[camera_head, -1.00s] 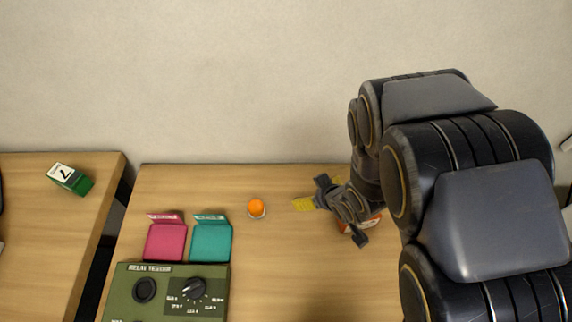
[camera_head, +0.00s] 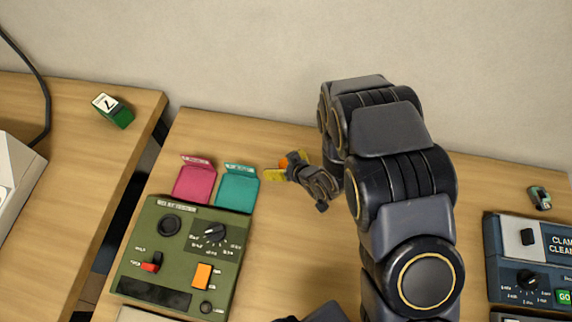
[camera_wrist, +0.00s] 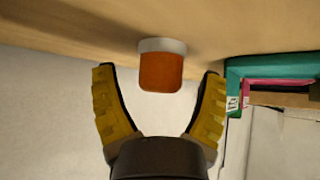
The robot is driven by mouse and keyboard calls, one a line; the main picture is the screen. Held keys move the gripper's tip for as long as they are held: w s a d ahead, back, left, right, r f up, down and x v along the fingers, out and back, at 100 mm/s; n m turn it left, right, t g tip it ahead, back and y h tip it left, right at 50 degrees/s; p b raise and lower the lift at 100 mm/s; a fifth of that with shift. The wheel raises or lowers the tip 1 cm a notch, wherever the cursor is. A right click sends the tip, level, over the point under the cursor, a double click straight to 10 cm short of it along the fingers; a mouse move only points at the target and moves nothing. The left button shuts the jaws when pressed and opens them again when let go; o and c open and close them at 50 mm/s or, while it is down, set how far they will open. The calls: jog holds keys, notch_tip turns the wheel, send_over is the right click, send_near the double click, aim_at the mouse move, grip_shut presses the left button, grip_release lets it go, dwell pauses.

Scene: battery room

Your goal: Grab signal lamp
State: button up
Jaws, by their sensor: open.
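The signal lamp is an orange cap on a white base. In the wrist view the lamp (camera_wrist: 161,70) is upside down in the picture, its base against the wooden table top. It lies between and just beyond the two yellow fingers of my gripper (camera_wrist: 157,74), with a gap on each side. In the head view a bit of the orange lamp (camera_head: 283,163) shows by the fingers of my gripper (camera_head: 287,168); the rest is hidden. My gripper is open, low over the table, and holds nothing.
A teal holder (camera_head: 238,189) and a pink holder (camera_head: 194,183) stand left of my gripper. A green relay tester (camera_head: 180,262) sits in front of them. A blue device (camera_head: 505,262) is at the right. A green block (camera_head: 113,110) is on the left table.

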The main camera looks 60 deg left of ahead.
jog(key=shift+a+f, duration=0.45)
jog(key=shift+a, duration=0.05)
grip_shut()
jog(key=shift+r, duration=0.1)
